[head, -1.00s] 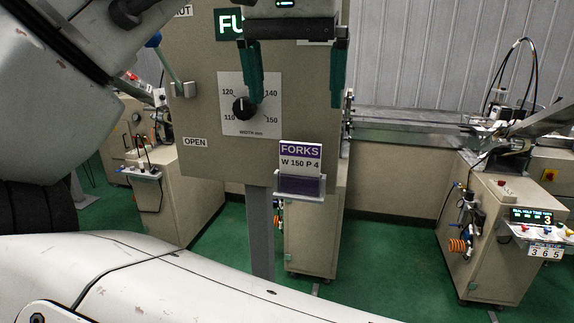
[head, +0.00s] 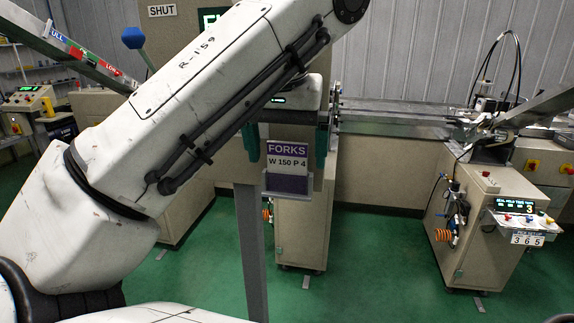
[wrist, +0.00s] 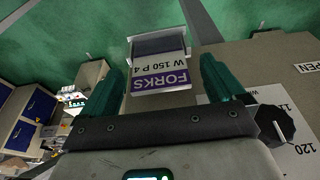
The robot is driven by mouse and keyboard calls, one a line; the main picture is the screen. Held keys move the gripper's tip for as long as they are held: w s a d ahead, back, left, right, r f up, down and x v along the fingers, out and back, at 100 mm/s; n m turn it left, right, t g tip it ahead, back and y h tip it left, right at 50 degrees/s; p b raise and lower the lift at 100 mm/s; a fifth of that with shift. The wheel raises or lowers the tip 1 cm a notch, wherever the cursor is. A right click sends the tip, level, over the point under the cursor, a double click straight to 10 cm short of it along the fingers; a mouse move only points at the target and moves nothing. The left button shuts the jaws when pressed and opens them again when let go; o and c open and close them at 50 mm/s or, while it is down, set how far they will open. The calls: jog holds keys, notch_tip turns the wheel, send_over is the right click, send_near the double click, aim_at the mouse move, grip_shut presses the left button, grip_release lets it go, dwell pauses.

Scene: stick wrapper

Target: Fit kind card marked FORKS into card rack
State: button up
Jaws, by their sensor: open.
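The FORKS card (head: 287,152), white with a purple band and "W 150 P 4", stands upright in the small card rack (head: 288,194) at the lower right of the beige panel. The card also shows upside down in the wrist view (wrist: 160,75), with the rack (wrist: 160,38) beyond it. My gripper (head: 286,150) is open, its green fingers one on each side of the card and apart from it. The card's lower edge is hidden in the rack.
A width dial (wrist: 275,125) is on the panel at right in the wrist view. A blue-knobbed lever (head: 133,39) stands at the panel's left. A grey post (head: 250,250) rises below the panel. A machine with a counter (head: 485,215) stands at right. Green floor between is clear.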

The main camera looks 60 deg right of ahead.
jog(key=c, duration=1.1)
jog(key=shift+r, duration=0.1)
